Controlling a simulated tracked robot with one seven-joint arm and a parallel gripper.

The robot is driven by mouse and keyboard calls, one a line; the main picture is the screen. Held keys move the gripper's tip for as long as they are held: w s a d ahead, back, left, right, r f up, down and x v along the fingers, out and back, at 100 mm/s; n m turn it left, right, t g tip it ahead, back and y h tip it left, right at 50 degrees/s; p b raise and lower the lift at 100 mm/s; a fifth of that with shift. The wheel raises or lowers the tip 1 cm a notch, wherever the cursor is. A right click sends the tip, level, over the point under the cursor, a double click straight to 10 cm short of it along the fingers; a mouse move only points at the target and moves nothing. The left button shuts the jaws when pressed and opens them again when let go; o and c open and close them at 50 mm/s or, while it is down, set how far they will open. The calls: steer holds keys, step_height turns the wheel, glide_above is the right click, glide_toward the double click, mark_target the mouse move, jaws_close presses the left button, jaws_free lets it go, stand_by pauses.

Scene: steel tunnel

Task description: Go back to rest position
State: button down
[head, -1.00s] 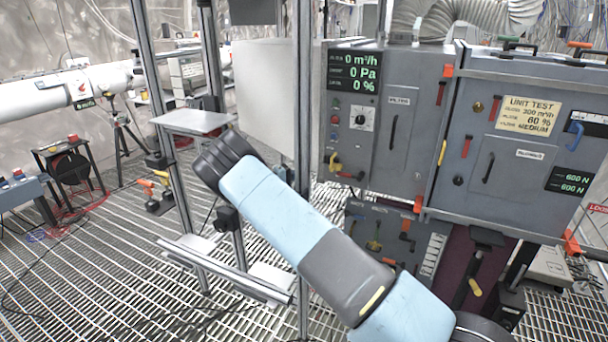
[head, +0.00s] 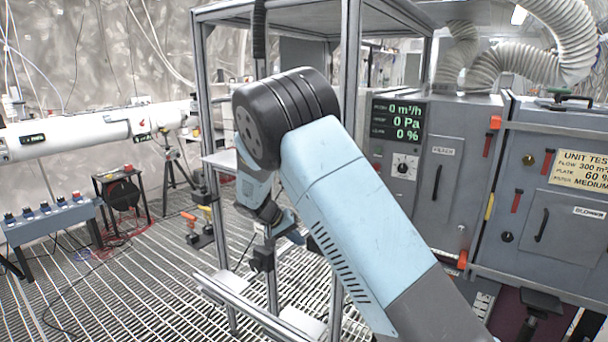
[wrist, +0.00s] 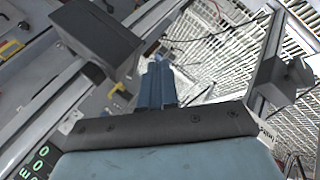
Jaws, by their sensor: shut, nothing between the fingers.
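My arm rises from the bottom right of the head view to a dark elbow joint, then bends down on the far side. My gripper (head: 290,226) hangs below that joint, small and partly hidden behind the arm, near the metal frame (head: 349,120). In the wrist view my gripper (wrist: 157,75) shows as two blue fingers lying together, with nothing between them. They point toward the blurred grating floor and frame.
The grey filter cabinet (head: 436,205) and the blower unit (head: 540,225) stand at the right. A small shelf (head: 222,160) is near the frame. At left are a white pipe (head: 75,137) and a blue box (head: 45,220).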

steer(key=s+d+r+m+y, duration=0.1)
steer(key=s+d+r+y, duration=0.2)
steer(key=s+d+r, duration=0.7)
steer(key=s+d+r+m+y, duration=0.1)
steer(key=s+d+r+y, duration=0.2)
steer(key=s+d+r, duration=0.6)
steer(key=s+d+r+t, duration=0.1)
steer(key=s+d+r, duration=0.2)
steer(key=s, duration=0.7)
steer(key=s+d+r+n+t+y, duration=0.1)
steer(key=s+d+r, duration=0.3)
steer(key=s, duration=0.6)
steer(key=shift+d, duration=0.25)
